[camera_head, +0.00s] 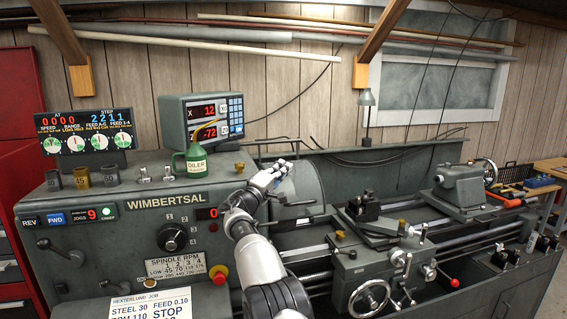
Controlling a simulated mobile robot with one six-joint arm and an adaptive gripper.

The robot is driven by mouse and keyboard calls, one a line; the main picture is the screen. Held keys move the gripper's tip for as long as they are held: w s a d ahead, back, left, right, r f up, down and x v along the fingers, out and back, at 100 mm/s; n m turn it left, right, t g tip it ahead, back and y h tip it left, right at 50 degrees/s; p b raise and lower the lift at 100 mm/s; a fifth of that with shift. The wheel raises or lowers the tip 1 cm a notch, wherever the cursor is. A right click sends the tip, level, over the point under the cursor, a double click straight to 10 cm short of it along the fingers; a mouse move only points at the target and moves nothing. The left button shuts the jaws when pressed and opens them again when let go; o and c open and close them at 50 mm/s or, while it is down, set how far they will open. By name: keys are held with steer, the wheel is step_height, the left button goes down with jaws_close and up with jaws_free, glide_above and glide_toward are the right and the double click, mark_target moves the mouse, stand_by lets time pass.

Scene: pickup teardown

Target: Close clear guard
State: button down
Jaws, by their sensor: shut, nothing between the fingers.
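The clear guard (307,185) looks like a greyish, see-through curved panel at the chuck end of the lathe, just right of the headstock. How far open it stands is hard to tell. My gripper (282,168) is shut and empty, in front of the guard's left part near its upper edge. Whether the fingers touch the guard cannot be told. My gripper and wrist hide part of the guard's left side and the headstock edge.
The headstock (150,215) with its knobs and red stop button (218,273) is on the left. A green oiler (196,160) stands on top, below the readout box (207,117). The carriage (370,265) and tailstock (459,188) are to the right. The bed between is open.

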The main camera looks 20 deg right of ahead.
steer(key=shift+f+b, duration=0.35)
steer(key=shift+f, duration=0.3)
